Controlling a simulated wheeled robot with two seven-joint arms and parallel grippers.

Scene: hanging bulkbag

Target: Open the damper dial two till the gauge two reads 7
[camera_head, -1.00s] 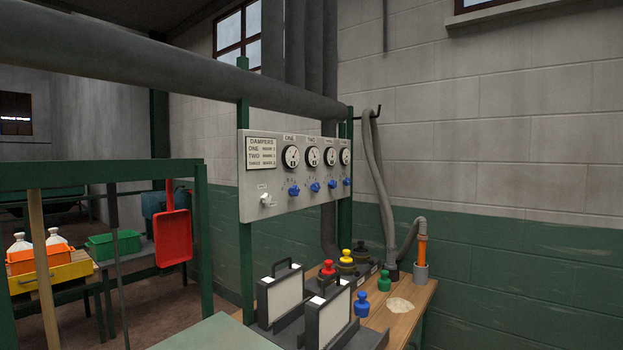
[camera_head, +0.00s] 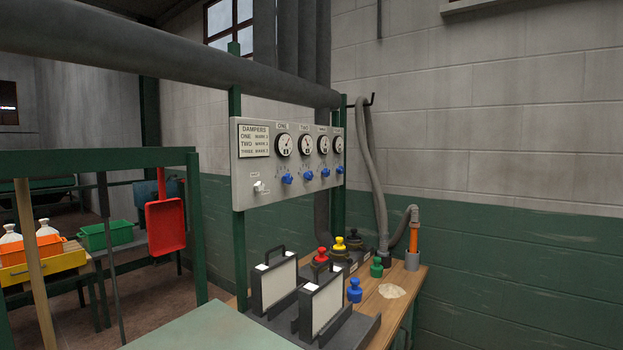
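A pale damper panel (camera_head: 260,198) hangs on green posts at the centre, with a row of round gauges and a blue dial below each. Gauge two (camera_head: 305,144) is the second from the left, under the label TWO. Its needle is too small to read surely. Damper dial two (camera_head: 306,175) is the blue knob under it; nothing touches it. A small white switch (camera_head: 260,187) sits at the panel's lower left. Neither of my grippers is in view.
A wooden bench (camera_head: 405,286) below the panel holds black-framed filter panels (camera_head: 274,285) and red, yellow, green and blue knobbed pieces. A grey hose (camera_head: 375,180) hangs to the right. A pale green surface (camera_head: 205,332) is in front. A red tray (camera_head: 165,226) hangs at left.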

